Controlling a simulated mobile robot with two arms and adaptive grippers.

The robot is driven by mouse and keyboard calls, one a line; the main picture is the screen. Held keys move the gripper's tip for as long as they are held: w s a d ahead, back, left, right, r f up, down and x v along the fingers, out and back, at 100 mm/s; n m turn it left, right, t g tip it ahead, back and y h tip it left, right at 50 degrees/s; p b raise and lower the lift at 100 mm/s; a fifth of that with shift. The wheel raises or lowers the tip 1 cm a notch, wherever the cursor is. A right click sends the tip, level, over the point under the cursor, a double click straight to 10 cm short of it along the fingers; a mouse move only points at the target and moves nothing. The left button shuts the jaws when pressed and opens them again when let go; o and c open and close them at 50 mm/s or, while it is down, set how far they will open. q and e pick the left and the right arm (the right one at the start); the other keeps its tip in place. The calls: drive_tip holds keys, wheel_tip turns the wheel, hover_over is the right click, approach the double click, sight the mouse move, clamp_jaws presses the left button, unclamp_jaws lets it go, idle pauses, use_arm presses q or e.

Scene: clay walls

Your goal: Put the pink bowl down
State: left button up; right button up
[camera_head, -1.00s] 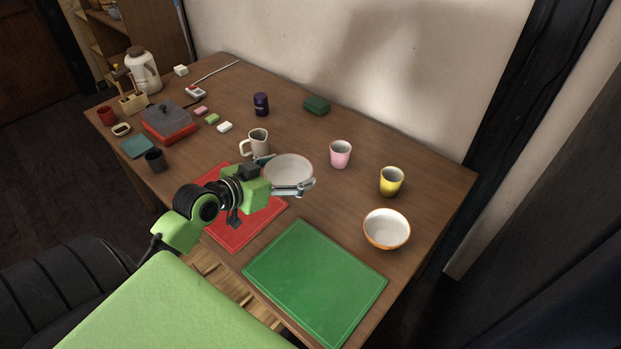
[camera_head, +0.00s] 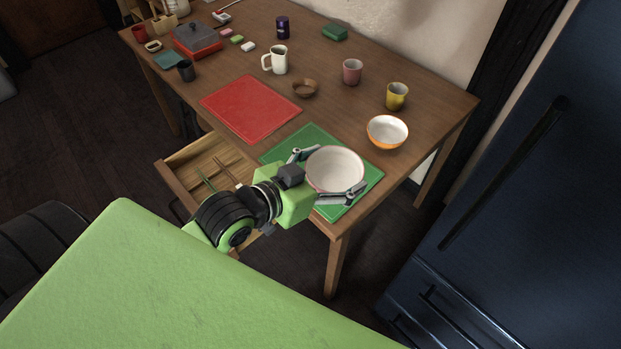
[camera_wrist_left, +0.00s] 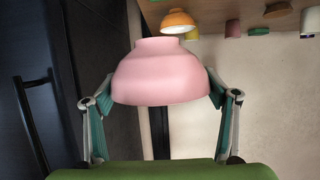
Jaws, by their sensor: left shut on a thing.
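The pink bowl (camera_head: 335,170) is upright in the head view, white inside with a pink rim. My left gripper (camera_head: 324,176) is shut on it, with one finger on each side. The bowl appears over the green mat (camera_head: 285,146) at the table's near right corner. In the left wrist view the pink bowl (camera_wrist_left: 163,78) sits between both fingers, with its base toward the picture's top. No contact with the table shows there. The height of the gap cannot be told. My right gripper is not in view.
An orange bowl (camera_head: 387,132) stands right of the green mat, near a yellow cup (camera_head: 397,96) and a pink cup (camera_head: 352,72). A small brown bowl (camera_head: 305,88) and a red mat (camera_head: 251,107) lie left. An open drawer (camera_head: 208,166) juts below the front edge.

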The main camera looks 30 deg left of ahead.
use_arm(q)
drive_tip(key=shift+s+d+r, duration=0.15)
drive_tip(key=shift+s+d, duration=0.05)
drive_tip(key=shift+d, duration=0.1)
drive_tip(key=w+f, duration=0.1)
drive_tip(key=w, duration=0.2)
drive_tip(key=w+a+f, duration=0.1)
drive_tip(key=w+f, duration=0.1)
drive_tip(key=w, duration=0.1)
drive_tip(key=w+f, duration=0.1)
drive_tip(key=w, duration=0.2)
drive_tip(key=shift+w+a+f, duration=0.15)
drive_tip(key=shift+w+a, duration=0.05)
drive_tip(key=shift+a, duration=0.1)
drive_tip(key=w+f, duration=0.2)
drive_tip(key=f, duration=0.1)
drive_tip(key=w+f, duration=0.1)
drive_tip(key=f, duration=0.1)
drive_tip(key=shift+w+a, duration=0.2)
drive_tip(key=shift+w, duration=0.1)
drive_tip(key=shift+w+f, duration=0.15)
drive_tip(key=shift+f, duration=0.05)
drive_tip(key=f, duration=0.3)
drive_tip(key=shift+w+f, duration=0.2)
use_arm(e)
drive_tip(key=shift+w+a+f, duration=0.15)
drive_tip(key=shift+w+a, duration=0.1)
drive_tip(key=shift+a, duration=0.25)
